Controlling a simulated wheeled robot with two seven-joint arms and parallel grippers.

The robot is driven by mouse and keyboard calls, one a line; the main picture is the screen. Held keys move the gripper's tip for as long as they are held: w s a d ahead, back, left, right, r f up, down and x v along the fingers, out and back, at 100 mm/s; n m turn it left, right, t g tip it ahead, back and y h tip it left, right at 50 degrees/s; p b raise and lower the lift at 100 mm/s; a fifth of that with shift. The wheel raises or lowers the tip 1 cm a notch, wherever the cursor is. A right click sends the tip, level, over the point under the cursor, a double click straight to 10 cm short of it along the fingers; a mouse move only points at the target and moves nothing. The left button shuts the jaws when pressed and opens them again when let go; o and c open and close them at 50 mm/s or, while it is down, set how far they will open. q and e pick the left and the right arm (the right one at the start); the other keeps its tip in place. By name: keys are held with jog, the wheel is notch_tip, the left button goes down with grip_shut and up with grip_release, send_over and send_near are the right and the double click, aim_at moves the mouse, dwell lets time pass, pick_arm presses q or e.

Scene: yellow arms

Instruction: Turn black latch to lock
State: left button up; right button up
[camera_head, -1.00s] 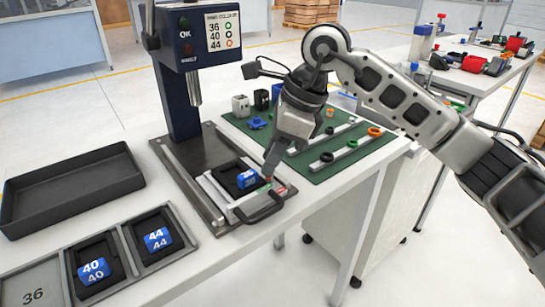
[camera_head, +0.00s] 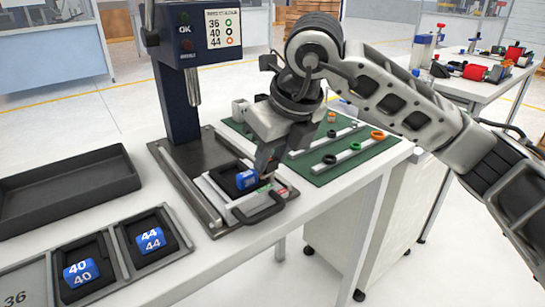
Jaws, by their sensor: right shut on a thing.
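A sliding fixture (camera_head: 228,206) sits on the dark base plate of the press. A blue block (camera_head: 246,179) lies in its black nest. A black loop handle (camera_head: 262,209) sticks out at the fixture's front. My right gripper (camera_head: 266,174) reaches down from above, just right of the blue block, at the fixture's front right part. Its fingers are shut on what appears to be the black latch, which they mostly hide. I cannot tell the latch's angle. A small green and red marking shows next to the fingertips. My left gripper is not in view.
The blue press column (camera_head: 178,98) with its spindle stands behind the fixture. A black tray (camera_head: 68,190) and a tray with blue blocks 40 (camera_head: 82,272) and 44 (camera_head: 150,241) lie left. A green mat (camera_head: 345,165) with rings on rails lies right.

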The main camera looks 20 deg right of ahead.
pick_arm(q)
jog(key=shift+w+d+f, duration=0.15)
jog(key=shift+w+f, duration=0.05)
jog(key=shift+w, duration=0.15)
pick_arm(e)
jog(key=shift+m, duration=0.4)
jog(key=o, duration=1)
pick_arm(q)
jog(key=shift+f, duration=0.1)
pick_arm(e)
jog(key=shift+s, duration=0.1)
jog(key=shift+a, duration=0.1)
